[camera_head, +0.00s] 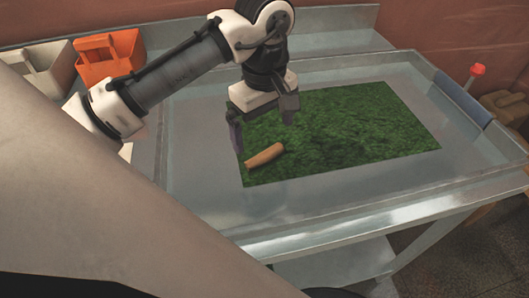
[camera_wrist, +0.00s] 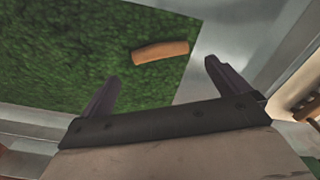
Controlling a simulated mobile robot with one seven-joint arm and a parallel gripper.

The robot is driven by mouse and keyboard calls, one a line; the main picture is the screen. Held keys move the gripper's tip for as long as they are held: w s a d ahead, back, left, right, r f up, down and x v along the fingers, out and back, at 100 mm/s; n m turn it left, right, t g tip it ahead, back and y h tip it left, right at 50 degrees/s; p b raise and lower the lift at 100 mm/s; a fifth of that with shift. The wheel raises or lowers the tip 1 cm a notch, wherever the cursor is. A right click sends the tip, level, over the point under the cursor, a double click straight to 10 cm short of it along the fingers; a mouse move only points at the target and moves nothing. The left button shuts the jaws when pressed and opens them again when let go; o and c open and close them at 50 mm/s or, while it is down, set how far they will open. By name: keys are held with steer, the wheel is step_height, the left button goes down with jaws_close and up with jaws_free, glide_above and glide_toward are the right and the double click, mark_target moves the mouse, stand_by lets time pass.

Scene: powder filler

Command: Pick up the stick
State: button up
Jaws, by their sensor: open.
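The stick (camera_head: 264,155) is a short, light-brown wooden piece. It lies on the green grass-like mat (camera_head: 360,130), near the mat's front left corner. In the wrist view the stick (camera_wrist: 160,52) lies beyond the fingertips, close to the mat's edge. My gripper (camera_head: 264,128) is open and empty, above the mat and just behind the stick in the head view. In the wrist view my gripper (camera_wrist: 162,70) has its two dark fingers spread wide, with the stick ahead of the gap between them. The fingers appear apart from the stick.
The mat lies in a metal tray table with a raised rim (camera_head: 330,228). An orange container (camera_head: 108,58) and a beige container (camera_head: 40,68) stand at the back left. A red-topped item (camera_head: 477,70) stands at the right edge. The mat around the stick is clear.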

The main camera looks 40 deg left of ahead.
steer(key=shift+s+f+p, duration=0.1)
steer(key=shift+f+p, duration=0.35)
steer(key=shift+f, duration=2.85)
steer(key=c, duration=0.9)
